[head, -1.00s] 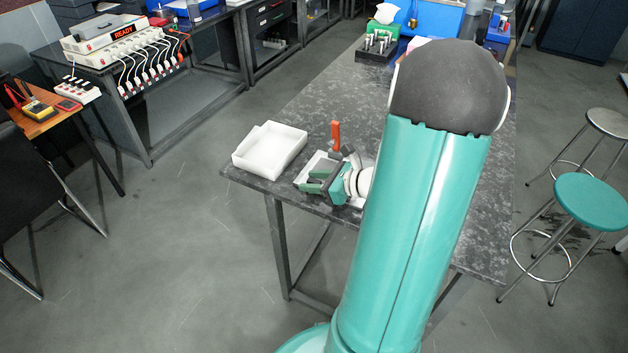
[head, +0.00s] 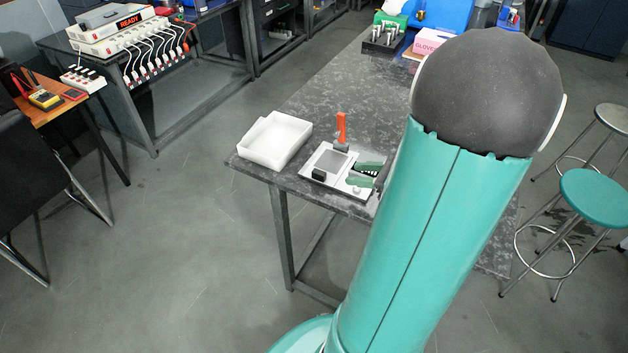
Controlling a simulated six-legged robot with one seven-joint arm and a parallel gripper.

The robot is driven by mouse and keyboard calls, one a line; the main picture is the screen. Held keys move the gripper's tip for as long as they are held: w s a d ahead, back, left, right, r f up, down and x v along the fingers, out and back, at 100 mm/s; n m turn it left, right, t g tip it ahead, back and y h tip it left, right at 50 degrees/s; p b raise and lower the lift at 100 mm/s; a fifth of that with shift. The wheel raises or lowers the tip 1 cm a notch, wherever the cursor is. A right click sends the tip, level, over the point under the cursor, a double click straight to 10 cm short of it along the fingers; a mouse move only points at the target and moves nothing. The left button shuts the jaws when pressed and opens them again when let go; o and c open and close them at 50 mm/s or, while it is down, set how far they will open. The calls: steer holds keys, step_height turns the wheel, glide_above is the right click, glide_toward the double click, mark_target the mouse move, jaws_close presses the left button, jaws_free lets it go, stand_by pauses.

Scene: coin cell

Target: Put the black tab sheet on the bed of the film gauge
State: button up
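The film gauge (head: 350,186) is a pale plate near the table's front left corner, with an upright orange handle (head: 341,126) at its back. A flat dark grey square (head: 333,162) lies on its left part; I cannot tell whether this is the bare bed or the black tab sheet on it. My gripper (head: 362,174) is over the gauge's right part, right of the square. Its two green fingers look apart, with nothing visible between them. The rest of my gripper is hidden behind my arm. I see no other sheet.
An empty-looking white tray (head: 275,139) stands left of the gauge, near the table (head: 330,87) edge. A dark rack (head: 382,42) and a pink gloves box (head: 430,43) are at the back. The table between is clear. A teal stool (head: 596,198) stands at right.

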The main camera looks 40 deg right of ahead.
steer(key=w+a+r+n+g+y, duration=0.15)
steer(key=a+n+g, duration=0.25)
steer(key=a+n, duration=0.4)
steer(key=w+a+r+n+g+y, duration=0.1)
steer(key=w+a+r+n+g, duration=0.2)
steer(key=a+n, duration=0.5)
steer(key=s+a+r+n+h, duration=0.2)
steer(key=a+r+n+h, duration=0.1)
steer(key=a+n, duration=0.4)
steer(key=s+a+r+n+h, duration=0.2)
steer(key=a+r+n+h, duration=0.2)
steer(key=a+n, duration=0.3)
steer(key=shift+s+a+r+n, duration=0.3)
steer(key=shift+s+a+n, duration=0.05)
steer(key=shift+n, duration=0.65)
steer(key=shift+a, duration=0.1)
